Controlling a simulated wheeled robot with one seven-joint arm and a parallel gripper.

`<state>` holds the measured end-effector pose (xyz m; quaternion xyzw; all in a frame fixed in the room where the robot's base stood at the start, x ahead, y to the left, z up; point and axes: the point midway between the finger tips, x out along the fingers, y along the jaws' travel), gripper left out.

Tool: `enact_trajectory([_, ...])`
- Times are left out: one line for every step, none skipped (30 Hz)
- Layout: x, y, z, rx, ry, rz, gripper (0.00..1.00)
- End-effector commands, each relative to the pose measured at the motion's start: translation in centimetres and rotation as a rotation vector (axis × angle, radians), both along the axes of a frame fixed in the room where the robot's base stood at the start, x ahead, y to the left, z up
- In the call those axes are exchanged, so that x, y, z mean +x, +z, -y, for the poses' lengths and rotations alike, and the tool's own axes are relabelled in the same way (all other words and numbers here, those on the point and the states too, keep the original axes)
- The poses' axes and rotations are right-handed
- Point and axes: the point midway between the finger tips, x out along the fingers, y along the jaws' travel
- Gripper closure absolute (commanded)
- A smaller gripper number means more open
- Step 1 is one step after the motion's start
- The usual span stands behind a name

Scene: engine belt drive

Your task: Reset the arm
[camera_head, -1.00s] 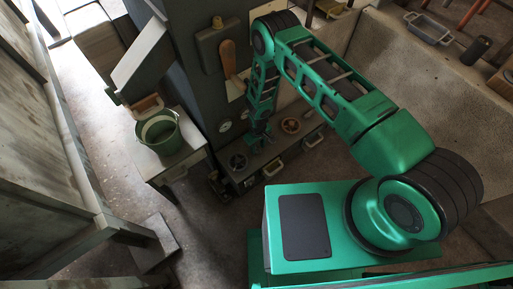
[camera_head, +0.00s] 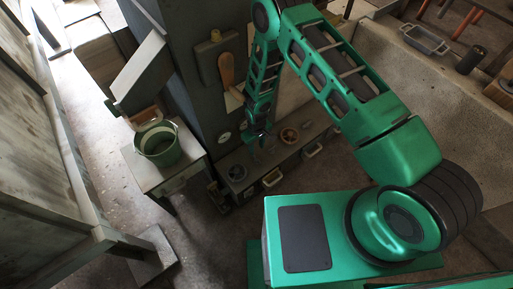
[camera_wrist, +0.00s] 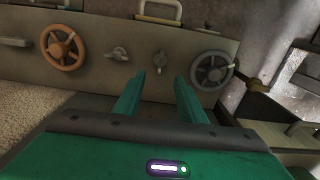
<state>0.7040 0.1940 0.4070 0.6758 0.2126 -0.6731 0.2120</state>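My green arm reaches from its base at the lower right over to the grey control bench. My gripper (camera_head: 259,137) hangs in front of the bench's panel, beside the dark column. In the wrist view my gripper (camera_wrist: 159,75) shows two green fingers apart with nothing between them. Two small grey knobs (camera_wrist: 117,54) lie just beyond the fingertips. A copper handwheel (camera_wrist: 63,48) is at the left and a dark grey handwheel (camera_wrist: 211,70) at the right. Whether the fingertips touch the panel is unclear.
The copper handwheel (camera_head: 289,136) and grey handwheel (camera_head: 237,173) sit on the bench, above pale drawer handles (camera_head: 272,178). A green bucket (camera_head: 158,143) stands on a small table at left. The floor (camera_head: 95,130) left of it is clear.

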Motion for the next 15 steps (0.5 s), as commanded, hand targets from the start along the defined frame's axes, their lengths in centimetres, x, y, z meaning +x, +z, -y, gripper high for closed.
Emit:
enact_trajectory([0.0, 0.0, 0.0, 0.0, 0.0, 0.0, 0.63])
enact_trajectory([0.0, 0.0, 0.0, 0.0, 0.0, 0.0, 0.63])
enact_trajectory([0.0, 0.0, 0.0, 0.0, 0.0, 0.0, 0.63])
enact_trajectory([0.0, 0.0, 0.0, 0.0, 0.0, 0.0, 0.63])
enact_trajectory([0.0, 0.0, 0.0, 0.0, 0.0, 0.0, 0.63])
enact_trajectory([0.0, 0.0, 0.0, 0.0, 0.0, 0.0, 0.63])
enact_trajectory([0.0, 0.0, 0.0, 0.0, 0.0, 0.0, 0.63])
enact_trajectory([0.0, 0.0, 0.0, 0.0, 0.0, 0.0, 0.63])
enact_trajectory([0.0, 0.0, 0.0, 0.0, 0.0, 0.0, 0.63])
enact_trajectory([0.1, 0.1, 0.0, -0.001, -0.001, 0.001, 0.63])
enact_trajectory([0.2, 0.2, 0.1, 0.0, -0.002, 0.001, 0.63])
enact_trajectory([0.4, 0.5, 0.2, -0.002, -0.005, 0.003, 0.63])
enact_trajectory([0.6, 0.9, 0.4, -0.003, -0.009, 0.004, 0.63])
enact_trajectory([0.9, 1.4, 0.6, -0.004, -0.014, 0.006, 0.63])
enact_trajectory([1.4, 2.2, 1.0, -0.007, -0.023, 0.009, 0.63])
